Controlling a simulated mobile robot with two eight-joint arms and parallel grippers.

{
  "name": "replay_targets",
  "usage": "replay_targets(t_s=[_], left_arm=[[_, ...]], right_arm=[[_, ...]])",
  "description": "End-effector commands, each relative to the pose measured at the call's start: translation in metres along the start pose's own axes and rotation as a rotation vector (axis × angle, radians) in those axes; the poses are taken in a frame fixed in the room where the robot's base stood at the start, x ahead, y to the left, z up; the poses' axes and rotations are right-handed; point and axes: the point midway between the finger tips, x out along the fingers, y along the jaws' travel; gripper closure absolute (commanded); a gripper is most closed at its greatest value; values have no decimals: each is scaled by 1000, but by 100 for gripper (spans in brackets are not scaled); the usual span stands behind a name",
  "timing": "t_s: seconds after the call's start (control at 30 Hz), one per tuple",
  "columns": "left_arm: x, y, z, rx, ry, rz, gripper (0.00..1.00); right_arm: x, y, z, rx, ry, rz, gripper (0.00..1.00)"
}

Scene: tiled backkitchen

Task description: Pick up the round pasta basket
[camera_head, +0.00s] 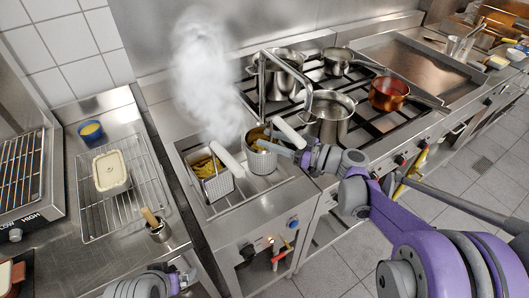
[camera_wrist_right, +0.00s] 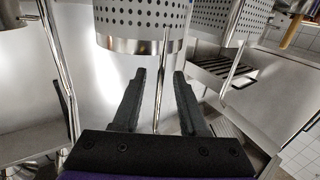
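The round pasta basket (camera_head: 261,156) is a perforated metal cylinder with pasta inside, in the steaming cooker at the head view's centre. A white handle (camera_head: 289,132) angles out beside it, by my right gripper (camera_head: 285,149). In the right wrist view, my right gripper (camera_wrist_right: 162,100) has its two dark fingers apart. A perforated round wall (camera_wrist_right: 140,18) is just beyond the fingertips, and a thin metal rod shows between the fingers; I cannot tell whether it is a reflection. Part of my left arm shows at the bottom left; its fingers are not clear.
A square basket (camera_head: 216,184) with food and a white handle (camera_head: 228,160) sits left of the round one in the cooker (camera_head: 258,200). Pots and a red pan (camera_head: 388,93) stand on the stove behind. A wire rack (camera_head: 140,190) is at left.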

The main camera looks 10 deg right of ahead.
Motion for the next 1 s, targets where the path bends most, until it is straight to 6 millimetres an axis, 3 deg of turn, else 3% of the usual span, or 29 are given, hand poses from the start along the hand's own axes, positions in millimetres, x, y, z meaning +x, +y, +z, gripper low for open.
replay_targets(t_s=[0.03,0.2,1.0], left_arm=[[0,0,0,0,0,0,0],[0,0,0,0,0,0,0],[0,0,0,0,0,0,0]], right_arm=[[0,0,0,0,0,0,69],[0,0,0,0,0,0,99],[0,0,0,0,0,0,100]])
